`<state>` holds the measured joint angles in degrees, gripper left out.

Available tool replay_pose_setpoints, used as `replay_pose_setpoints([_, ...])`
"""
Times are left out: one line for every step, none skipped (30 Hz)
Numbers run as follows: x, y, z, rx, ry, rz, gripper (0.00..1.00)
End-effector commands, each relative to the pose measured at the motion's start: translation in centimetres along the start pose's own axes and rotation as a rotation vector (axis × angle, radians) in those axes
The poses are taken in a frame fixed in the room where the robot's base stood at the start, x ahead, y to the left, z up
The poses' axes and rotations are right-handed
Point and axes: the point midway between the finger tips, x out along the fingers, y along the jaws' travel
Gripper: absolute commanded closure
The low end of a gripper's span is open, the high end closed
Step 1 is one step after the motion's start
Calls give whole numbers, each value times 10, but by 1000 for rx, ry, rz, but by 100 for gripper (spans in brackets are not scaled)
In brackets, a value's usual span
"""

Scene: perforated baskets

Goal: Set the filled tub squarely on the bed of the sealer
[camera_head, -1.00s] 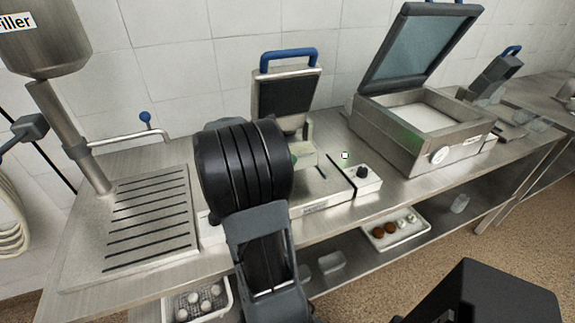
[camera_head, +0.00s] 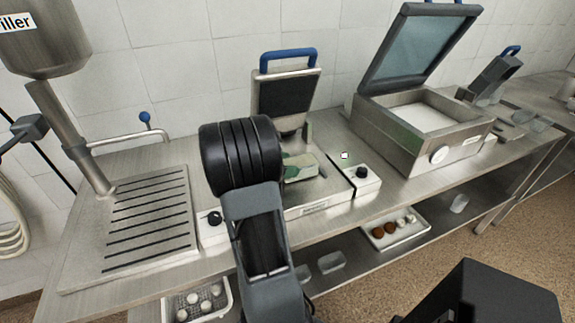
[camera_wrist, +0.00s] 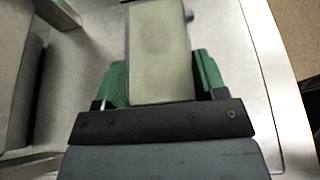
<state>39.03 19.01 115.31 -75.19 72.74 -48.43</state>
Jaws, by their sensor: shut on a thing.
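My gripper is shut on the tub, with a green finger on each side of it in the wrist view (camera_wrist: 160,88). The tub (camera_wrist: 158,45) is pale green-grey and oblong, and its top looks flat and full. In the head view the tub (camera_head: 304,164) shows just right of my black wrist, which hides most of the gripper. It is over the bed (camera_head: 318,188) of the middle machine, apparently the sealer, whose dark lid (camera_head: 286,96) with a blue handle stands raised behind. I cannot tell whether the tub touches the bed.
A control box with a black knob (camera_head: 362,184) stands right of the bed. Farther right is a larger steel machine (camera_head: 420,150) with its lid up. The filler and its slotted drain tray (camera_head: 150,225) are at left. Trays (camera_head: 397,232) sit on the shelf below.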

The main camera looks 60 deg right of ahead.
Motion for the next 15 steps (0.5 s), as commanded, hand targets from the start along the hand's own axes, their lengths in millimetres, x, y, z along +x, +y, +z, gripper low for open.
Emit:
replay_pose_setpoints([0,0,0,1,-1,0,70])
replay_pose_setpoints([0,0,-1,0,-1,0,70])
replay_pose_setpoints([1,0,-2,0,-1,0,70])
replay_pose_setpoints([1,0,-3,0,-1,0,70])
replay_pose_setpoints([2,0,-4,0,-1,0,70])
replay_pose_setpoints([1,0,-4,0,0,0,31])
replay_pose_setpoints([1,0,-3,0,0,0,29])
replay_pose_setpoints([1,0,-3,0,0,0,26])
replay_pose_setpoints([1,0,-3,0,0,0,22])
replay_pose_setpoints([1,0,-3,0,0,0,19])
replay_pose_setpoints([1,0,-3,0,0,0,16])
replay_pose_setpoints([1,0,-3,0,0,0,12])
replay_pose_setpoints([1,0,-3,0,0,0,10])
replay_pose_setpoints([1,0,-3,0,0,0,10])
replay_pose_setpoints([1,0,-3,0,0,0,10])
